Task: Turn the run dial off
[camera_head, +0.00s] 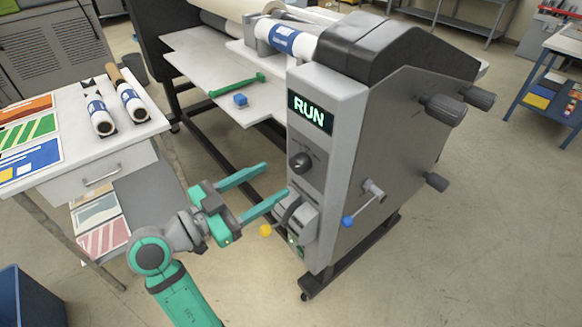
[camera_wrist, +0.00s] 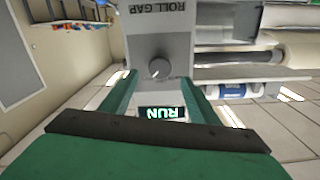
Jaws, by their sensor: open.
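The laminator's front panel (camera_head: 309,220) carries a lit RUN display (camera_head: 310,112), with a round dark dial (camera_head: 300,162) below it. The wrist view shows the dial (camera_wrist: 158,68) upside down between the display (camera_wrist: 161,112) and a ROLL GAP label; its pointer setting is too small to read surely. My gripper (camera_head: 275,181) is open and empty in front of the panel, apart from the dial. In the wrist view my gripper's fingers (camera_wrist: 160,82) frame the dial from either side.
Below the dial is a lever with a yellow knob (camera_head: 265,230), close to my lower finger. A crank with a blue knob (camera_head: 347,221) is on the machine's right side. A side table (camera_head: 85,160) with rolls stands left; a green tool (camera_head: 237,85) lies on the feed table.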

